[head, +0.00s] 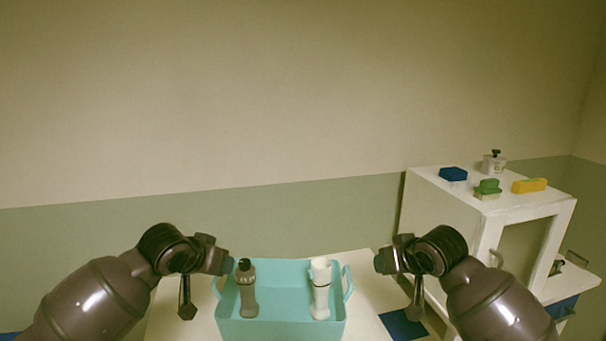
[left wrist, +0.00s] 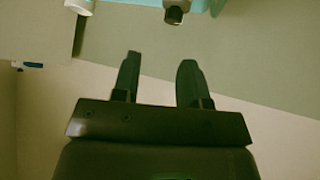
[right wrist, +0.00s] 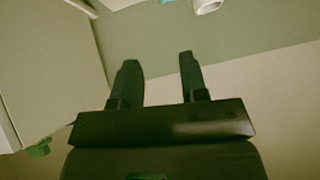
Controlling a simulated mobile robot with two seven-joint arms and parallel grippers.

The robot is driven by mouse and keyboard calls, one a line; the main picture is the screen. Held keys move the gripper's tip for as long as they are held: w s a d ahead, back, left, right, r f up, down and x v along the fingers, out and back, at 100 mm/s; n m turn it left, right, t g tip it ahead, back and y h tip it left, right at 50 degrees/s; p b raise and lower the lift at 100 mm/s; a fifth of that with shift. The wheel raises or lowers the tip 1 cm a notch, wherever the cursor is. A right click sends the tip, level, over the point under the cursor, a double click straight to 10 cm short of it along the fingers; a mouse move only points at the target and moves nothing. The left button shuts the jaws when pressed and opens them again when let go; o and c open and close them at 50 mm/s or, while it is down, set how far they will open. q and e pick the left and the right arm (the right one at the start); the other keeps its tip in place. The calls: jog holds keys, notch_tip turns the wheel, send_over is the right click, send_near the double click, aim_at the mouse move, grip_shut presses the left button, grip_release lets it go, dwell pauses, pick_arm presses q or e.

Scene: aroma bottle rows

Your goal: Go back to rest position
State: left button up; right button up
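My left gripper (head: 187,311) hangs to the left of the teal basket, fingers pointing down. In the left wrist view its two fingers (left wrist: 157,82) are apart with nothing between them. My right gripper (head: 416,310) hangs to the right of the basket. In the right wrist view its fingers (right wrist: 158,82) are apart and empty. The teal basket (head: 282,329) stands on the white table between my arms.
A white cabinet (head: 450,215) stands at the right. On top are a blue sponge (head: 453,173), a green brush (head: 487,187), a yellow item (head: 529,186) and a white dispenser (head: 494,164). A blue patch (head: 403,324) lies on the table near my right gripper. The wall behind is bare.

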pick_arm(q)
jog(key=s+a+f+t+y, duration=0.1)
jog(key=s+a+f, duration=0.2)
jog(key=s+f, duration=0.6)
jog(key=s+a+f+n+t+y, duration=0.1)
jog(key=s+a+f, duration=0.2)
jog(key=s+f, duration=0.6)
jog(key=s+a+f+n+t+y, duration=0.1)
jog(key=s+a+f, duration=0.2)
jog(key=s+f, duration=0.6)
jog(key=s, duration=0.6)
jog(key=shift+y, duration=0.4)
pick_arm(e)
jog(key=s+d+f+t+h, duration=0.1)
jog(key=s+d+f, duration=0.2)
jog(key=s+f, duration=0.6)
jog(key=s+d+f+t+h, duration=0.1)
jog(key=s+d+f, duration=0.2)
jog(key=s+f, duration=0.6)
jog(key=s+d+f+m+t+h, duration=0.1)
jog(key=s+d+f, duration=0.2)
jog(key=s+f, duration=0.6)
jog(key=s, duration=0.6)
jog(key=shift+s, duration=0.1)
